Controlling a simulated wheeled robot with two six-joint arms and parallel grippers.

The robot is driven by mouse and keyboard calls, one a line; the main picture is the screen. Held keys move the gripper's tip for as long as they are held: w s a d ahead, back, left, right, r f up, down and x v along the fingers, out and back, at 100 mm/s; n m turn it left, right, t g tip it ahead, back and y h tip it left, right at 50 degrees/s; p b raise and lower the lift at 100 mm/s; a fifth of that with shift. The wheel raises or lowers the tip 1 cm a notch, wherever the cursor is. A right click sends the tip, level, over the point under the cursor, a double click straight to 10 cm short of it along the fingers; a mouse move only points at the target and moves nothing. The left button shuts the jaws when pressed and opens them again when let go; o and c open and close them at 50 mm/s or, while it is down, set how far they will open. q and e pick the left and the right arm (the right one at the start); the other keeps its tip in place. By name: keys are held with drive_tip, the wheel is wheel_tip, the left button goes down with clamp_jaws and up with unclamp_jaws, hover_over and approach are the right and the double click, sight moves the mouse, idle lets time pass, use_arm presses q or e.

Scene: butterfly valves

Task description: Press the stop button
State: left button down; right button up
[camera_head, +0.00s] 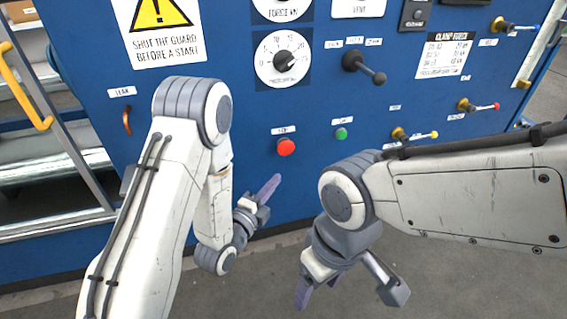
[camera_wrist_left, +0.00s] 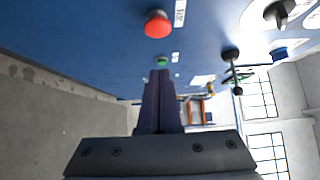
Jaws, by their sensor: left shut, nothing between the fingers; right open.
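A red round button (camera_head: 286,147) sits on the blue panel under a small white label, in the middle of the head view. It also shows at the top of the left wrist view (camera_wrist_left: 157,24). A smaller green button (camera_head: 341,133) is to its right and shows in the left wrist view (camera_wrist_left: 161,61). My left gripper (camera_head: 272,186) is shut and empty, its fingertips a little below and left of the red button, apart from it in the picture. My right gripper (camera_head: 318,292) is open and low, in front of the panel's foot, pointing down. The button labels are too small to read.
A metal guard frame with a yellow handle (camera_head: 24,88) stands at left. The grey floor is clear.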

use_arm(q)
drive_tip(key=b, duration=0.1)
approach(290, 148)
drive_tip(key=d, duration=0.4)
drive_tip(key=w, duration=0.2)
drive_tip(key=w+a+b, duration=0.1)
drive_tip(key=w, duration=0.1)
drive_tip(key=shift+w+f, duration=0.1)
drive_tip(key=shift+f, duration=0.05)
drive_tip(key=shift+w+a, duration=0.1)
drive_tip(key=shift+w, duration=0.35)
use_arm(e)
drive_tip(key=shift+f, duration=1.8)
